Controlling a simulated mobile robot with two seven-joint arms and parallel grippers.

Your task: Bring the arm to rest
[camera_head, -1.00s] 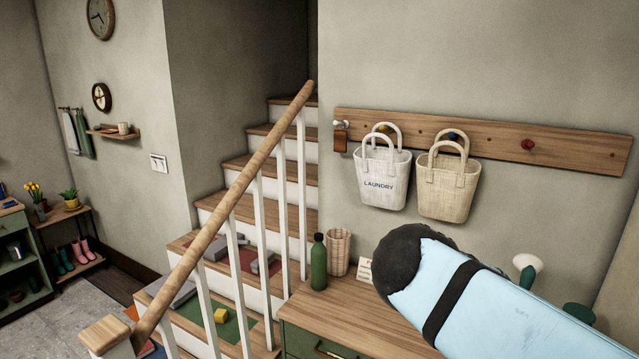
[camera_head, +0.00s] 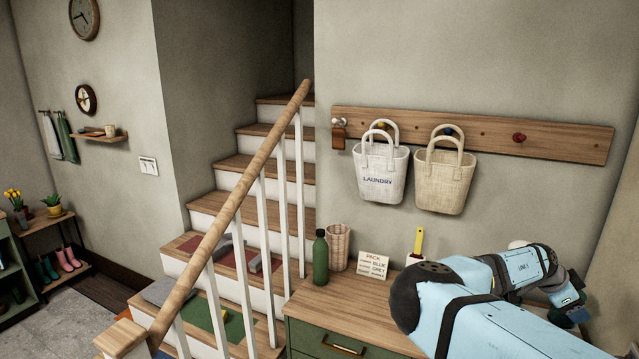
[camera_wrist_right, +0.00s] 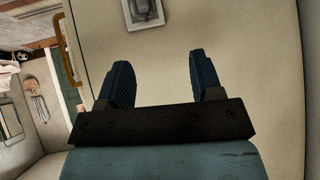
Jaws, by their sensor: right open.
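My right arm (camera_head: 470,310) comes in from the lower right in the head view, bent above the right end of the wooden cabinet top. My right gripper (camera_head: 570,302) is at the far right, beyond the bent arm, and shows only small and partly. In the right wrist view its two dark blue fingers (camera_wrist_right: 158,84) stand apart with nothing between them. A pale, plain surface lies beyond them. My left gripper is not in view.
The green cabinet (camera_head: 318,301) carries a green bottle (camera_head: 320,258), a wicker cup (camera_head: 339,247), a card (camera_head: 372,266) and a yellow-handled tool (camera_head: 418,242). Two bags (camera_head: 381,174) hang from a peg rail (camera_head: 565,140). A stair railing (camera_head: 235,195) stands left.

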